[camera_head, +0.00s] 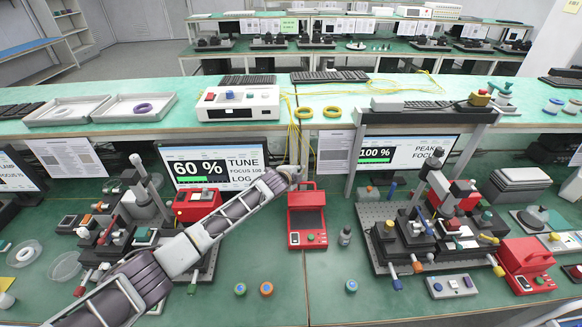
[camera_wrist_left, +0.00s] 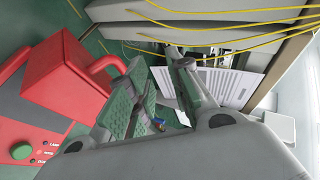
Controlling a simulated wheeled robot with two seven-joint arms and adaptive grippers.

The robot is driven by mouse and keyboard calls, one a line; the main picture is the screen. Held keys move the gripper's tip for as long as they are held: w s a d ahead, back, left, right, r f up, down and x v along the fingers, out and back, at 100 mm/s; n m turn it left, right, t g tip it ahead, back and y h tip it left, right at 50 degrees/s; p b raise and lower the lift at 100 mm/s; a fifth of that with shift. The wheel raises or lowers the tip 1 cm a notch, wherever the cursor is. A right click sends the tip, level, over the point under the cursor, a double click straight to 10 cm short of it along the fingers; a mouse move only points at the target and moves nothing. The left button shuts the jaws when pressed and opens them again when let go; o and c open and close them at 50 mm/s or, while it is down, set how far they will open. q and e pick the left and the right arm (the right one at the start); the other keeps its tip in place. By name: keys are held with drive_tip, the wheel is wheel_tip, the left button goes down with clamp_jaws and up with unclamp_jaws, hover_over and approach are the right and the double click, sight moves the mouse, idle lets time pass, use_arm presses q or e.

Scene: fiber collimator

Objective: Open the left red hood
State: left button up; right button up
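A red device (camera_head: 294,224) with a dark front panel stands upright at the middle of the bench. Its red hood, with a loop handle (camera_head: 308,186), is at the top; I cannot tell clearly whether it is raised. In the left wrist view the red hood (camera_wrist_left: 68,75) and its handle (camera_wrist_left: 108,66) fill the left side. My left gripper (camera_head: 293,171) is just left of the handle in the head view. In the wrist view my left gripper (camera_wrist_left: 160,92) is open, with nothing between its fingers and the handle outside them. My right gripper is out of view.
Another red device (camera_head: 525,262) stands at the far right. A red box (camera_head: 193,207) is partly behind my left arm. Optical mounts crowd a breadboard (camera_head: 372,222) on the right. Bench front centre is mostly clear.

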use_arm(q)
wheel_tip(320, 180, up, 6)
drive_tip(key=s+a, duration=0.2)
drive_tip(key=shift+s+a+f, duration=0.2)
drive_tip(key=shift+s+f, duration=0.05)
drive_tip(key=shift+s, duration=0.05)
idle(0.9)
idle(0.3)
drive_tip(key=shift+s, duration=0.1)
drive_tip(key=shift+s+r, duration=0.1)
drive_tip(key=shift+r, duration=0.05)
drive_tip(key=v, duration=1.1)
drive_tip(key=shift+s+a+r, duration=0.15)
idle(0.5)
idle(0.3)
